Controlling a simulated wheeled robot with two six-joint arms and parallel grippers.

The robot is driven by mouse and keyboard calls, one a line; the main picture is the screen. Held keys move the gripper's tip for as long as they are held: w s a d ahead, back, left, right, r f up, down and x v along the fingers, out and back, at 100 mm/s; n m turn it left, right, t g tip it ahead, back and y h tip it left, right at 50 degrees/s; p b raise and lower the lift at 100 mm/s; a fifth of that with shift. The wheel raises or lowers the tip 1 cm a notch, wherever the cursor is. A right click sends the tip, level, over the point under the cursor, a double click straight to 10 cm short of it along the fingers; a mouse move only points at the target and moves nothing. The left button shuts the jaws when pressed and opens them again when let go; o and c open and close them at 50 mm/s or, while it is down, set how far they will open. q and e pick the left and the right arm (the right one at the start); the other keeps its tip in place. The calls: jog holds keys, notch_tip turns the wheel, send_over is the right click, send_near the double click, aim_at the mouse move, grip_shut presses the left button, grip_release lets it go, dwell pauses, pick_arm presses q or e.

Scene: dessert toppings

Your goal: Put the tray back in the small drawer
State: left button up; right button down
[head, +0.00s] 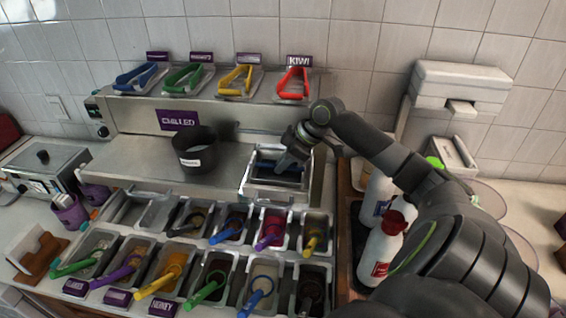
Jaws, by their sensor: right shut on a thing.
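The small drawer (262,195) is pulled open at the right end of the steel counter, below the shelf. A steel tray (262,155) with a dark, bluish inside shows in or just over the drawer. I cannot tell whether it rests on the drawer's bottom. My right gripper (286,163) comes in from the right and points down at the tray. It is shut on the tray, and its fingers and wrist hide part of the tray's right side. My left gripper is not in view.
A black pot (194,150) stands left of the drawer. In front are two rows of topping pans (215,275) with coloured handles. Coloured tongs (293,84) lie on the shelf above. White bottles (381,250) stand to the right under my arm.

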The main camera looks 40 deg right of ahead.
jog(key=shift+f, duration=0.5)
jog(key=c, duration=1.5)
grip_release()
jog(key=shift+o, duration=0.2)
jog(key=shift+d+r, duration=0.1)
jog(key=shift+r, duration=0.7)
jog(key=shift+s+d+r, duration=0.15)
jog(key=shift+d+r, duration=0.05)
jog(key=shift+d, duration=0.05)
jog(key=b+v, duration=0.3)
jog(key=v, duration=0.5)
jog(key=shift+s+r, duration=0.15)
jog(key=shift+r, duration=0.05)
jog(key=shift+v, duration=1.3)
jog(key=shift+a+r, duration=0.1)
jog(key=shift+a, duration=0.05)
